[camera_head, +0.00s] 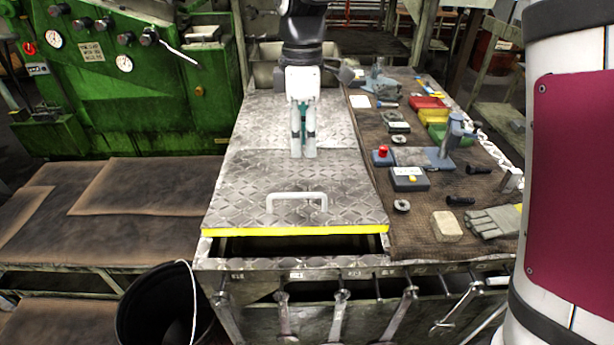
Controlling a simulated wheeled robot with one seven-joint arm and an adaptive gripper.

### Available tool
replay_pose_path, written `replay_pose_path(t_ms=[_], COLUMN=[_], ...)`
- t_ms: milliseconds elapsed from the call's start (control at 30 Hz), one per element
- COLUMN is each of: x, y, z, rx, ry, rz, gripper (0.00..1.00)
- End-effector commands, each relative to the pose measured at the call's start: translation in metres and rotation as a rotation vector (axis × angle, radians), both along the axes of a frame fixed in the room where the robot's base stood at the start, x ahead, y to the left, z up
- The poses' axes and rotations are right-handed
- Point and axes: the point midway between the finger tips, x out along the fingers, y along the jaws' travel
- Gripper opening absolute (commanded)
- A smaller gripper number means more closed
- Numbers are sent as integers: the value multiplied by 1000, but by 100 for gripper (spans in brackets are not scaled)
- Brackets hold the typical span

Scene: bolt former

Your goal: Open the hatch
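The hatch (240,191) is a diamond-plate metal lid with a yellow front edge, on top of the metal bench. Its front edge sits a little above the dark opening (300,245) below it. A pale handle (297,199) stands on the hatch near its front edge. My gripper (303,152) points down above the plate, behind the handle and apart from it. Its two fingers are close together with a narrow gap at most, and nothing shows between them. Whether the fingertips touch the plate cannot be told.
A brown mat (425,235) right of the hatch holds several tools, boxes and gloves (494,221). Wrenches (338,315) hang along the bench front. A black bucket (160,310) stands at the front left. A green machine (140,90) is at the back left.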

Motion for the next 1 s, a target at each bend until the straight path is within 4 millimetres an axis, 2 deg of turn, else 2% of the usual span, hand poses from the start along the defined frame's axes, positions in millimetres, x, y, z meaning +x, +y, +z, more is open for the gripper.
replay_pose_path(t_ms=[133,433,600,1000], x=[-18,-37,-40,-41], y=[1,2,2,2], z=[-21,-54,-60,-60], rx=[0,1,1,2], ry=[3,1,-1,-1], rz=[2,2,2,2], gripper=[30,30,30,30])
